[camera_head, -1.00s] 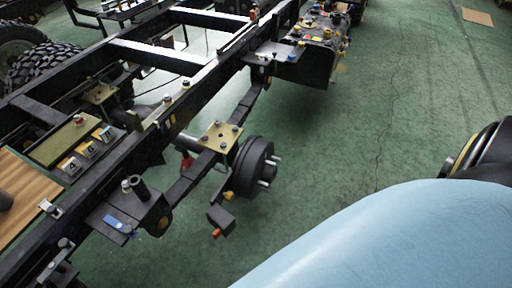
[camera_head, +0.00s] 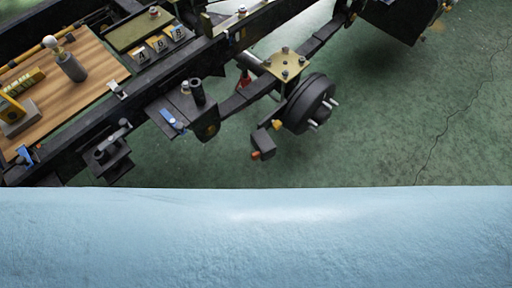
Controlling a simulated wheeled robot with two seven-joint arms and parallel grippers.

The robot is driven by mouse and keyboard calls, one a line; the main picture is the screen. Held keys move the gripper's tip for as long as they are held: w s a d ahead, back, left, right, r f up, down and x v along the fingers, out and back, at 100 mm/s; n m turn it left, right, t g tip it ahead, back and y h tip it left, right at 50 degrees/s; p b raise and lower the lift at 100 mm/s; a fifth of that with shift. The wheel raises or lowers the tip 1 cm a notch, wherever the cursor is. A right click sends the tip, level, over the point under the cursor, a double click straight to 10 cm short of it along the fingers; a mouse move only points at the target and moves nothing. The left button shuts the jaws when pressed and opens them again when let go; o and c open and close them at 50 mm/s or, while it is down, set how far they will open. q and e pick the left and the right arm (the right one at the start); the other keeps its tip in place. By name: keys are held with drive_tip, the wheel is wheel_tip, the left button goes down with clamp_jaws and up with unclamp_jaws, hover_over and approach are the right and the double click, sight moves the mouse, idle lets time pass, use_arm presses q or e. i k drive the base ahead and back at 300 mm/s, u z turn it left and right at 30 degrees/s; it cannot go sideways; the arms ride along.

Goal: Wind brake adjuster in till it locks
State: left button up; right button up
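The black brake drum (camera_head: 308,104) with silver studs sits at the end of the axle, right of centre. A dark block with an orange-red tip (camera_head: 263,145) hangs just below and left of the drum. A small yellow-orange piece (camera_head: 277,124) shows between them. I cannot tell which of these is the brake adjuster. A brass-coloured plate (camera_head: 286,64) with several bolts sits above the axle beside the drum. Neither of my grippers is in view, and nothing is seen touching the drum.
A broad pale blue surface (camera_head: 256,235) fills the bottom of the view. The black chassis rail (camera_head: 215,58) runs diagonally, with a wooden board (camera_head: 95,80) holding tools at left. A bracket with a blue-handled tool (camera_head: 172,119) stands left of the drum. Green floor (camera_head: 400,120) is clear at right.

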sight(276, 124)
drive_tip(key=u, duration=0.6)
drive_tip(key=k, duration=0.95)
drive_tip(key=z, duration=0.35)
